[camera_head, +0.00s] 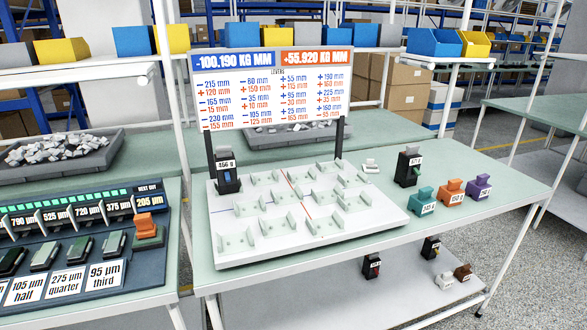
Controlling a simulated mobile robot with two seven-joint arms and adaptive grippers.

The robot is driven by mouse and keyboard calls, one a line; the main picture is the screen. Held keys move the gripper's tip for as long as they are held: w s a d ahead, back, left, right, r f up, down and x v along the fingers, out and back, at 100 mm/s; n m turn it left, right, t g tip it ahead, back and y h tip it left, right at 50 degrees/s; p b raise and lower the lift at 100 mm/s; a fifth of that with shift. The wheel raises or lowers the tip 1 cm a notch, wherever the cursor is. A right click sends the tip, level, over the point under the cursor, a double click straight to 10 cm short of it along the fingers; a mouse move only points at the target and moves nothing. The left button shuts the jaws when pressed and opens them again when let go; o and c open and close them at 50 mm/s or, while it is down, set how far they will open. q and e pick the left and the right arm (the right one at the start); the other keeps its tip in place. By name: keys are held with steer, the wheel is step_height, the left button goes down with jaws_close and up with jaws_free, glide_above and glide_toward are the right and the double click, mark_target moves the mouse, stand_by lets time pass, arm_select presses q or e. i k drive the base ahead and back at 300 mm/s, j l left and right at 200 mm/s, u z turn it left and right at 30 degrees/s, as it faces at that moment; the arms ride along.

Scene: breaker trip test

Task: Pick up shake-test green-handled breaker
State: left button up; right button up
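A tall black breaker (408,167) stands upright near the right side of the green-topped table, right of the white fixture plate. It has a white number label and a small part that looks green on its right side, though it is too small to be sure. Another black breaker (227,172), labelled 456, stands at the plate's back left corner with a bluish part low on its front. On the lower shelf are a black breaker with a red part (371,266) and another black one (431,248). Neither of my grippers is in view.
The white plate (230,252) holds rows of upright brackets below a sign (273,88). Teal (421,201), orange (450,191) and purple (479,186) labelled blocks stand near the right edge. A dark rack (140,275) fills the left table. Table space around the tall breaker is mostly clear.

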mark_target(407, 174)
steer(key=i+l, duration=0.15)
steer(key=l, duration=0.2)
steer(key=i+l, duration=0.2)
steer(key=l, duration=0.15)
steer(key=i+l, duration=0.15)
steer(key=l, duration=0.2)
steer(key=i+l, duration=0.2)
steer(key=l, duration=0.2)
steer(key=i+l, duration=0.15)
steer(key=l, duration=0.2)
